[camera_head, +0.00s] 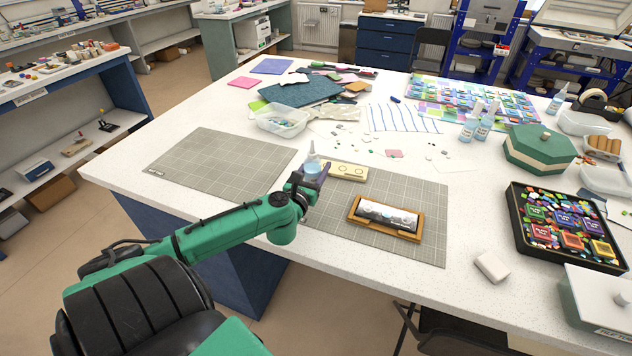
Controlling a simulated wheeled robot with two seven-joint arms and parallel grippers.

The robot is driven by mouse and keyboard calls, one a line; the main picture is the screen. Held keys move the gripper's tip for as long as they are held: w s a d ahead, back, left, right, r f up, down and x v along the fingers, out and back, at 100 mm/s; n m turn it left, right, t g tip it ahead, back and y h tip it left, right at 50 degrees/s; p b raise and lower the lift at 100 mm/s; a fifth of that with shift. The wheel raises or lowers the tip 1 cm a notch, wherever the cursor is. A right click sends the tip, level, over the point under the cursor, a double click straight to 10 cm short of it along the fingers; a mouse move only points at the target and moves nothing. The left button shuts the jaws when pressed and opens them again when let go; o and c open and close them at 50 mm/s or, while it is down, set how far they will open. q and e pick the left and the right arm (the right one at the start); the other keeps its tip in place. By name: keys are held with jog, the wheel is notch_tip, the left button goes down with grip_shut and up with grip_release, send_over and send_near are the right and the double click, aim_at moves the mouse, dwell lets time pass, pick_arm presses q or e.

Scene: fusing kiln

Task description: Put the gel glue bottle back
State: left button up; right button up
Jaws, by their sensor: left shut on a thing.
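The gel glue bottle (312,167), clear with pale blue contents and a light nozzle, stands upright between the fingers of my left gripper (310,180). The gripper is shut on it, and the fingers hide its lower part. It is over the near part of the worktable, close to the left edge of the right grey cutting mat (425,250). A pale wooden block with round holes (346,171) lies just right of the bottle. I cannot tell whether the bottle's base touches anything. My right gripper is not in view.
A wooden tray (364,229) with a patterned piece lies on the right mat. Similar bottles (485,128) stand farther right, near a green lidded box (539,150). A clear tub (282,120) stands behind. The left mat (215,165) is bare.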

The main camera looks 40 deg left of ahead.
aim_at(316, 178)
pick_arm(q)
jog(key=f, duration=0.2)
jog(key=f+b, duration=0.1)
jog(key=f, duration=0.1)
jog(key=shift+w+f, duration=0.2)
jog(key=shift+f, duration=0.2)
jog(key=shift+a, duration=0.1)
jog(key=shift+s+f, duration=0.1)
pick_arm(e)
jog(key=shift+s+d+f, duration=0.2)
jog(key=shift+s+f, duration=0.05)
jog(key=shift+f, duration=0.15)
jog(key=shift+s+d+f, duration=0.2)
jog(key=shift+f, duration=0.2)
pick_arm(q)
jog(key=o, duration=0.8)
jog(key=shift+c, duration=0.2)
jog(key=shift+r, duration=0.3)
jog(key=v, duration=1.2)
jog(key=shift+f+b, duration=0.1)
jog(key=shift+b, duration=0.2)
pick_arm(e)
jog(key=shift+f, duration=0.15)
